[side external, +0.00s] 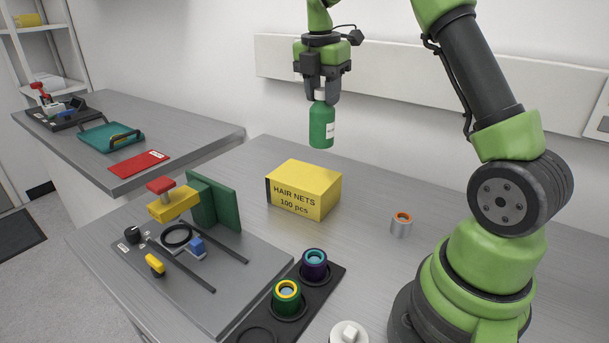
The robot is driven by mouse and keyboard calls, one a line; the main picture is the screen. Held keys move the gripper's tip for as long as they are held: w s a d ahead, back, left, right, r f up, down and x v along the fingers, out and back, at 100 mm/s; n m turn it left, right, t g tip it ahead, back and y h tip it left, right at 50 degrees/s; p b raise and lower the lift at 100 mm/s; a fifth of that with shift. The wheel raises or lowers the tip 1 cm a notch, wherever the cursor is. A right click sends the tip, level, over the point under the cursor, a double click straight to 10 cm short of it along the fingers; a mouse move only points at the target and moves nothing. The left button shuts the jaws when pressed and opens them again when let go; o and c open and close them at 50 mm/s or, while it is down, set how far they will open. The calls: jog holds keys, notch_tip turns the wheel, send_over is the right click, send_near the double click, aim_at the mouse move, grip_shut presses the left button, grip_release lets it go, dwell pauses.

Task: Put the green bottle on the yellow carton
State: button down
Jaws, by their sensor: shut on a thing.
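The green bottle (321,126) has a white cap and a white label. It hangs upright in the air in the side external view. My gripper (321,92) points down and is shut on the bottle at its cap and neck. The yellow carton (304,190), marked "HAIR NETS 100 pcs", stands on the grey bench. The bottle is above the carton in the picture, with a clear gap between its base and the carton's top. The carton's top is bare.
A grey fixture plate (215,293) with a green upright block (214,203) stands left of the carton. A black tray (323,278) with two ringed cups lies in front. The bench behind the carton is clear.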

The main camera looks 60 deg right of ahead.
aim_at(316, 133)
jog(key=shift+w+d+r+n, duration=0.2)
jog(key=shift+w+r+n, duration=0.15)
jog(key=shift+w+n, duration=0.5)
jog(key=shift+f+n, duration=0.25)
notch_tip(316, 133, down, 9)
jog(key=shift+f, duration=0.15)
jog(key=shift+f, duration=0.1)
jog(key=c, duration=0.8)
grip_release()
jog(key=shift+o, duration=0.2)
